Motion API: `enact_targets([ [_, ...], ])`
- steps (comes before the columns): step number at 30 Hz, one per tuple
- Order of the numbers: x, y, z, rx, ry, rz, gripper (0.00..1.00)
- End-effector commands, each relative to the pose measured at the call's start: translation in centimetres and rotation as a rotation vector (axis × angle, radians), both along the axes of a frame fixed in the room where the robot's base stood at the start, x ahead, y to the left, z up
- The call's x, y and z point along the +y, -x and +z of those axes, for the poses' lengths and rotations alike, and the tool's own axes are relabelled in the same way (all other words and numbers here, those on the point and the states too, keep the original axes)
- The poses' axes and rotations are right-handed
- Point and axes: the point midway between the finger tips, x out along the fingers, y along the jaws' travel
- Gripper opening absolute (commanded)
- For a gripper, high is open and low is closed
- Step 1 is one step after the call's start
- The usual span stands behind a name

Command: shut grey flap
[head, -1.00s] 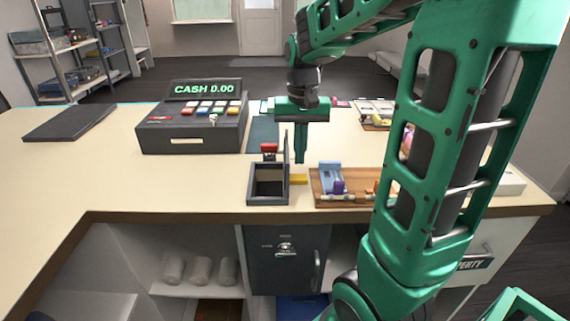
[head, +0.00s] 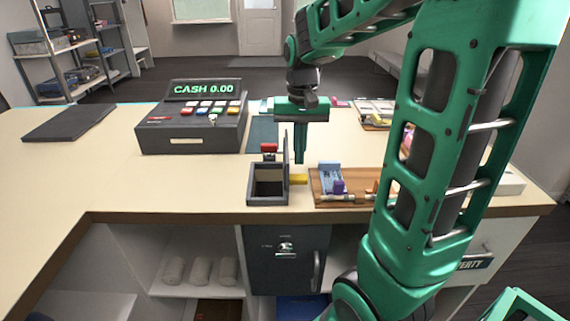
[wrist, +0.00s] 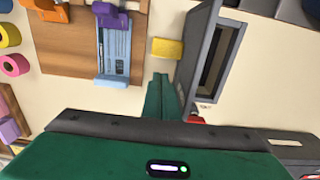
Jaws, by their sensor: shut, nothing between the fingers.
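The grey flap (head: 286,157) is the lid of a small open grey box (head: 267,199) on the counter. It stands upright along the box's right side. In the wrist view the flap (wrist: 198,48) rises beside the box's dark opening. My gripper (head: 299,161) points down, shut and empty, just right of the flap near its far end. In the wrist view the closed green fingers (wrist: 163,92) are close to the flap's outer face. I cannot tell whether they touch it.
A yellow block (head: 299,179) lies right of the box. A wooden board (head: 325,199) with a blue clip and small items is farther right. A red-topped object (head: 269,149) stands behind the box. A cash register (head: 193,128) is at left. Counter in front-left is clear.

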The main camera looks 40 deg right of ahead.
Motion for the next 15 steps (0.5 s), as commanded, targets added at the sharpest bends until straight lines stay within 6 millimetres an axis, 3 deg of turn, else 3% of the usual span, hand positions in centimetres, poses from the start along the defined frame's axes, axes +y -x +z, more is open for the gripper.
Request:
enact_targets([
  [15, 0.93, -0.65, 0.00, 0.000, 0.000, 0.002, 0.00],
])
